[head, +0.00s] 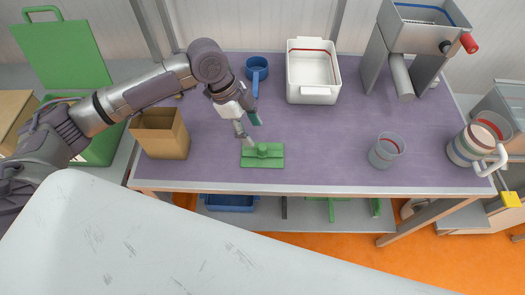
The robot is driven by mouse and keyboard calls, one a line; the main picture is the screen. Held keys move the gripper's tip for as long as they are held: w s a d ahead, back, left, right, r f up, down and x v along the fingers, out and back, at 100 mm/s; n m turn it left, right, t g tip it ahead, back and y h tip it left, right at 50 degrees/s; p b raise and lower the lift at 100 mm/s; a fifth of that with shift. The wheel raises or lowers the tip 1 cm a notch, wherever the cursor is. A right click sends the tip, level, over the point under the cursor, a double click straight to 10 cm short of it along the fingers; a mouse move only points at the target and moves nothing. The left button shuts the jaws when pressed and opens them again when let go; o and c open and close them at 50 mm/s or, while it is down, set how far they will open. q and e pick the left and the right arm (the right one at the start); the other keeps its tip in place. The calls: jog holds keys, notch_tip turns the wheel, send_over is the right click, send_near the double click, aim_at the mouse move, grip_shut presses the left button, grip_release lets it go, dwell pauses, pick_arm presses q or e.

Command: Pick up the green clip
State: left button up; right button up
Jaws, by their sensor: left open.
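A flat green piece with a raised middle (263,151) lies on the purple table top near its front edge, left of centre. It is the thing on the table that best fits the green clip. My left gripper (252,131) comes in from the left and points down just above and behind it. The fingers are apart and nothing shows between them. Whether a fingertip touches the green piece cannot be told. My right gripper is out of view.
A cardboard box (164,143) stands left on the purple table (325,150). A blue pan (257,64) and white bin (313,90) stand behind. A clear cup (386,151), a grey machine (428,62) and a striped jug (473,148) stand right. The table's middle is clear.

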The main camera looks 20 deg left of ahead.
aim_at(262, 147)
pick_arm(q)
jog(key=x, duration=0.3)
jog(key=shift+d, duration=0.1)
jog(key=shift+p+x, duration=0.75)
jog(key=shift+x, duration=1.95)
jog(key=shift+w, duration=0.1)
grip_shut()
